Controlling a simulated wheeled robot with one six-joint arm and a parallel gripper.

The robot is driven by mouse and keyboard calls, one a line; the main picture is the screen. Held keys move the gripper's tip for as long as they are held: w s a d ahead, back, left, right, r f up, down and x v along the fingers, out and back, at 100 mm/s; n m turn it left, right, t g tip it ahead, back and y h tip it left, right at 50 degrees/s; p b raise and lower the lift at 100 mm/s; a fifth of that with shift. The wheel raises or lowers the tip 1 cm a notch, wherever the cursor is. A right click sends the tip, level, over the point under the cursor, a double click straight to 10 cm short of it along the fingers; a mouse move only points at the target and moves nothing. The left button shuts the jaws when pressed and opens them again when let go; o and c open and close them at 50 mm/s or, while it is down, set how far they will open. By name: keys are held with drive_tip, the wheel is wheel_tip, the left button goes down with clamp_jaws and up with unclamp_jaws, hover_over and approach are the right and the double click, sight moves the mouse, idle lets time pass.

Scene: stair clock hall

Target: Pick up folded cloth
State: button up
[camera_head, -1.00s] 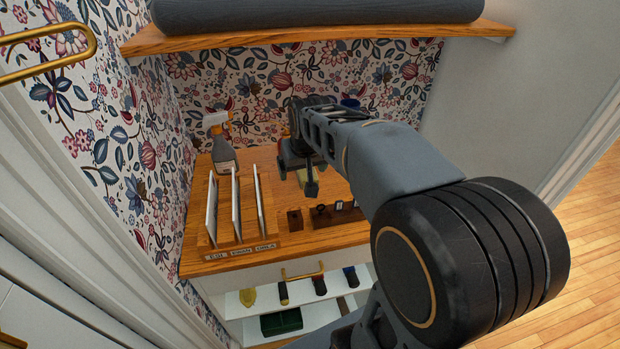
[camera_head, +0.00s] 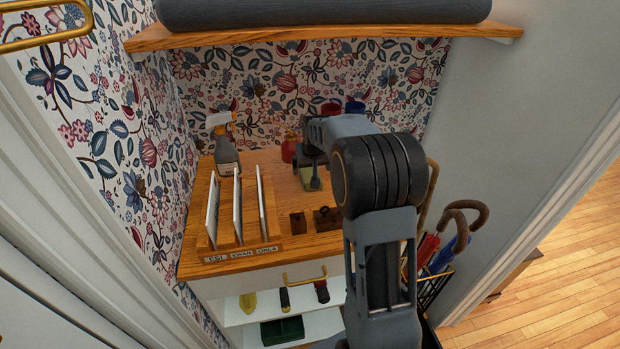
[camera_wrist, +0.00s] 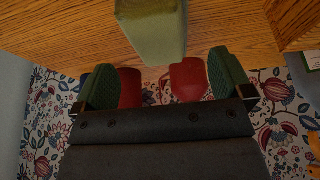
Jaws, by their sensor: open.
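A pale green folded cloth (camera_wrist: 152,28) lies on the wooden counter. It is at the top of the wrist view, cut off by the frame edge. In the head view it is a small yellow-green patch (camera_head: 306,174), partly hidden by my gripper (camera_head: 313,182). In the wrist view my gripper (camera_wrist: 163,68) is open, its two green-padded fingers spread to either side below the cloth, with nothing held between them. I cannot tell its exact height above the counter.
Upright white panels in a wooden rack (camera_head: 238,210) stand left of my gripper, with a spray bottle (camera_head: 226,150) behind. A red bottle (camera_head: 289,147) and small wooden blocks (camera_head: 298,222) are close by. A shelf (camera_head: 320,37) hangs above; umbrellas (camera_head: 462,222) stand right.

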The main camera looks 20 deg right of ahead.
sight(311, 174)
drive_tip(key=shift+x, duration=2.65)
drive_tip(key=shift+s, duration=0.15)
drive_tip(key=shift+c, duration=0.4)
drive_tip(key=c, duration=0.9)
drive_tip(key=shift+r, duration=0.1)
drive_tip(key=shift+c, duration=0.2)
drive_tip(key=shift+r, duration=0.65)
drive_tip(key=s+r, duration=0.1)
drive_tip(key=r, duration=0.1)
drive_tip(key=s+d+r, duration=0.1)
drive_tip(key=s+r, duration=0.1)
drive_tip(key=r, duration=0.1)
drive_tip(key=s+d+r, duration=0.1)
drive_tip(key=r, duration=0.1)
drive_tip(key=shift+s+r, duration=0.35)
drive_tip(key=shift+s, duration=0.05)
drive_tip(key=s+d+r, duration=0.3)
drive_tip(key=s, duration=0.5)
drive_tip(key=shift+d+r+b, duration=0.15)
drive_tip(key=shift+r+b, duration=0.15)
drive_tip(key=shift+r, duration=0.05)
drive_tip(key=shift+s, duration=0.1)
